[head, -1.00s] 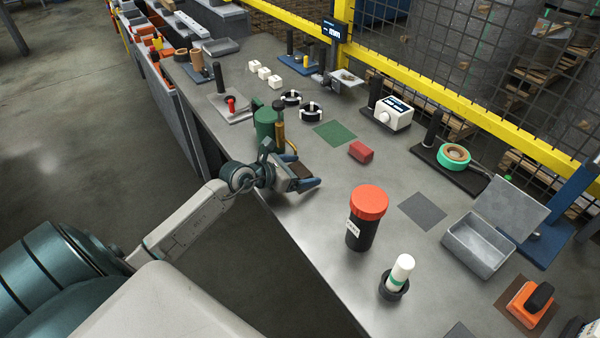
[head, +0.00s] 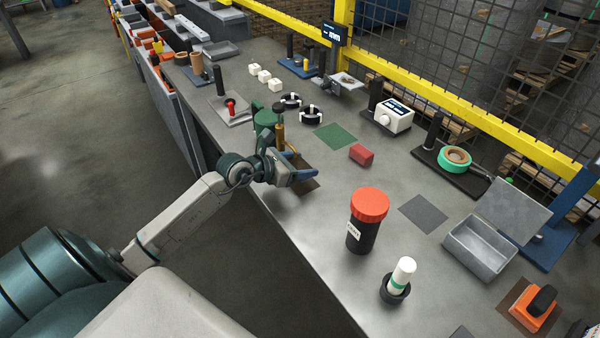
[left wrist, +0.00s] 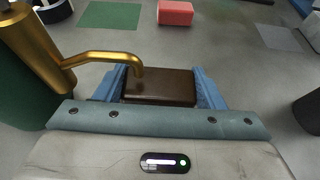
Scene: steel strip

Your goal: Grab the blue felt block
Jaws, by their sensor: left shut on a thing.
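In the head view the block is partly hidden by a finger. I cannot tell whether the block touches the table. I can make out no blue felt block; the held block looks brown. My right gripper is not in view.
A brass hooked pipe (left wrist: 107,58) stands close beside the left gripper. A red block (head: 361,155) and a green mat (head: 334,136) lie beyond. A black jar with a red lid (head: 368,220) stands to the right. Bare tabletop lies between.

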